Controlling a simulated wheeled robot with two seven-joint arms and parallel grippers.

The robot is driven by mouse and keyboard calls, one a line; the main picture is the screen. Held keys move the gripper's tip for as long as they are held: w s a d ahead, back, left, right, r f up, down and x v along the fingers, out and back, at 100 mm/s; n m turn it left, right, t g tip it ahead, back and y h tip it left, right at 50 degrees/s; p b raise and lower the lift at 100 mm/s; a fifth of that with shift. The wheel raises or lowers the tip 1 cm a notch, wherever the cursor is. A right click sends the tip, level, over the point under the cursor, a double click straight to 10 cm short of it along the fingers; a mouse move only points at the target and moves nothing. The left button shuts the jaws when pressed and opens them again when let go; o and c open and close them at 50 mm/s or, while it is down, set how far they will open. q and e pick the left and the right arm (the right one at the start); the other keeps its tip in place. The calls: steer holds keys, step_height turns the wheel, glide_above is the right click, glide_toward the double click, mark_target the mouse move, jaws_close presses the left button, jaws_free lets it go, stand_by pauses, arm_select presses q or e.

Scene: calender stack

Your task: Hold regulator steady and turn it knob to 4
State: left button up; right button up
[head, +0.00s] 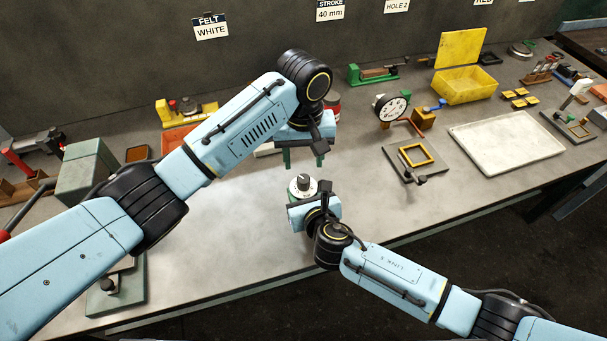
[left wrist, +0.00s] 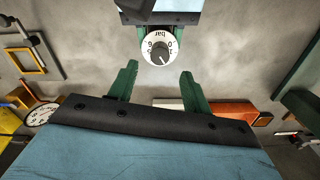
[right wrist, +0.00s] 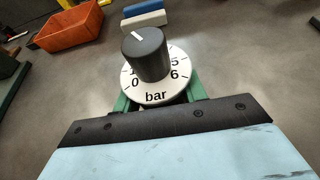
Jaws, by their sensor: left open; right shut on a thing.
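The regulator (head: 302,187) has a white dial with a black knob on top and stands upright above the table. My right gripper (head: 311,203) is shut on its body below the dial; the green fingers show either side in the right wrist view. There the dial (right wrist: 155,94) reads 0, 5, 6 and "bar"; the knob (right wrist: 147,55) hides its far numbers. The knob's white mark is on the far side from "bar"; its exact number is unclear. My left gripper (head: 304,160) is open and empty just behind and above the knob. In the left wrist view the knob (left wrist: 160,54) lies ahead between the fingertips.
An orange bin (right wrist: 68,26) and a round gauge (head: 391,108) stand behind on the bench. A white tray (head: 508,141) and a small framed plate (head: 416,158) lie to the right.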

mark_target(304, 178)
arm_select(q)
step_height(304, 178, down, 7)
steer(key=shift+r, duration=0.2)
steer(key=c, duration=1)
